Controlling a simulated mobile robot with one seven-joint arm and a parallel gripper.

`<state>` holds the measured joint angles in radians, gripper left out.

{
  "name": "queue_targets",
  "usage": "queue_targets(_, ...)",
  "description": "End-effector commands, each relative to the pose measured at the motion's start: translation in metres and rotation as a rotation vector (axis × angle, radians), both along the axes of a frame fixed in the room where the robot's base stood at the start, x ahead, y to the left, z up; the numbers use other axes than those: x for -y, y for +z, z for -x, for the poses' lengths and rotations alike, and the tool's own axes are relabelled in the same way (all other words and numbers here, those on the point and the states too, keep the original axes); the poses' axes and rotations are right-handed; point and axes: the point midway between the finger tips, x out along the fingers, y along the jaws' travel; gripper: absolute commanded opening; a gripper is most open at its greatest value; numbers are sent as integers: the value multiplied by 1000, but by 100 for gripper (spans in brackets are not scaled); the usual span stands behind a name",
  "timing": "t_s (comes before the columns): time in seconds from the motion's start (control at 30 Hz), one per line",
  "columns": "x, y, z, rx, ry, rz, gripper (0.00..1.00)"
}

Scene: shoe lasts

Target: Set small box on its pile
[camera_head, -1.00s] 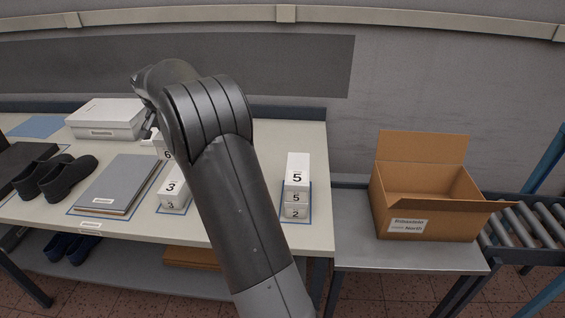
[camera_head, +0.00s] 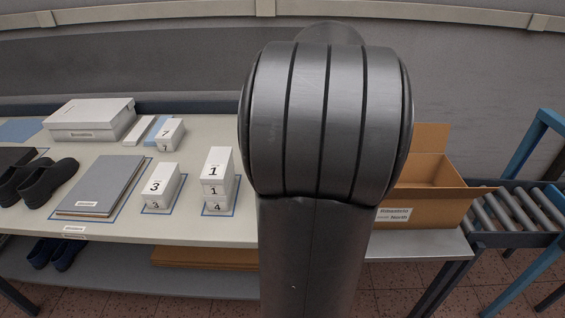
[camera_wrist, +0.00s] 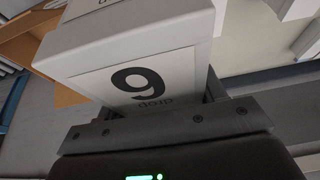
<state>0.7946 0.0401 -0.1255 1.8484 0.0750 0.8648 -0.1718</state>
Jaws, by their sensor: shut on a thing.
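My gripper (camera_wrist: 160,112) is shut on a small white box (camera_wrist: 125,70) in the wrist view. Its printed digit appears as a 9 in that view, with small upside-down lettering beside it, so it reads as 6 turned round. In the head view my arm hides the gripper and the held box. On the table stand small white box piles: one marked 7 (camera_head: 168,133), one marked 3 (camera_head: 160,185) and one marked 1 above a 4 (camera_head: 217,170). Blue outlines surround the front piles. Any pile behind my arm is hidden.
A large white box (camera_head: 92,118), a grey folder (camera_head: 103,183) and dark shoes (camera_head: 45,180) occupy the table's left. A partly hidden open carton (camera_head: 425,200) stands right, beside a roller conveyor (camera_head: 520,210). The carton also shows in the wrist view (camera_wrist: 60,50).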

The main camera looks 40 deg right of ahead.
Motion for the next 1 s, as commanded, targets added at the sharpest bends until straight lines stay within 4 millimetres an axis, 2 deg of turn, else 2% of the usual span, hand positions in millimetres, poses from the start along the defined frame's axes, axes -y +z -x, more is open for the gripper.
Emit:
queue_targets(0.07, 3, 1, 11, 1, -2, 0, 36)
queue_targets(0.17, 2, -3, 11, -1, 0, -1, 36)
queue_targets(0.27, -5, -13, -4, -2, 3, -2, 36)
queue_targets(0.5, -24, -46, -56, -3, 4, -2, 36)
queue_targets(0.63, -32, -60, -78, -2, 2, -1, 36)
queue_targets(0.8, -37, -69, -91, -1, 0, 1, 36)
queue_targets(1.0, -37, -87, -92, -3, -1, -2, 36)
